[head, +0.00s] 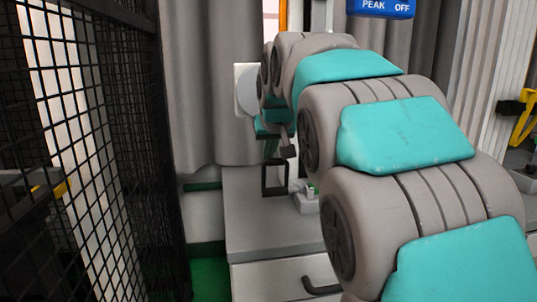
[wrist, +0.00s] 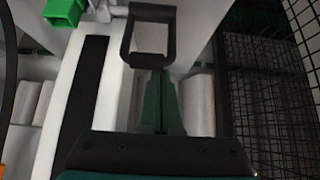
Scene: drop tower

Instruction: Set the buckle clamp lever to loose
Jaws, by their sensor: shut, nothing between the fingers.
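My gripper (wrist: 157,78) is shut, its two dark green fingers together with nothing between them. In the head view my gripper (head: 270,158) points down above a grey cabinet. A black square loop (wrist: 151,14), which looks like the buckle clamp's lever, lies at the fingertips in the wrist view. The loop also shows in the head view (head: 264,180). The fingertips overlap its near edge in the picture; I cannot tell whether they touch. A small pale fitting with a green part (head: 307,195) sits right of the loop, partly hidden by my arm.
The grey cabinet top (head: 245,215) has a drawer with a black handle (head: 320,287) below. Black mesh fencing (head: 110,130) stands at left. Grey curtains (head: 205,90) hang behind. A bright green block (wrist: 65,12) shows at the wrist view's top left.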

